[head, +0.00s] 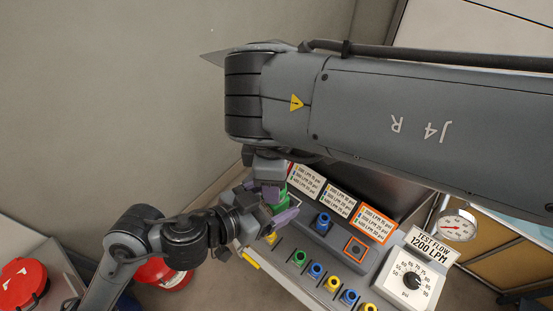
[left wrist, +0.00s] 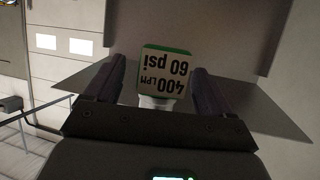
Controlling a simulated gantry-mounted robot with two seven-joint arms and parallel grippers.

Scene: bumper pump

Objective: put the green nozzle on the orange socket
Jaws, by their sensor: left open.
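My left gripper (head: 282,203) is open at the left end of the pump panel, with its purple fingers on either side of a green piece (head: 281,200). In the left wrist view, a green-edged tag (left wrist: 165,72) reading "400 LPM 60 psi" stands between the two open fingers, above a pale round part; I take it as the green nozzle, mostly hidden by the gripper in the head view. The orange socket (head: 355,249) is an orange-framed square on the panel and looks empty. My right arm crosses the top of the head view; I cannot make out its gripper.
A blue nozzle (head: 322,222) stands left of the orange socket. A row of coloured fittings (head: 316,270) runs along the panel's front. Label plates (head: 338,200), a gauge (head: 457,225) and a dial box (head: 412,280) stand behind and right. My right arm hangs above.

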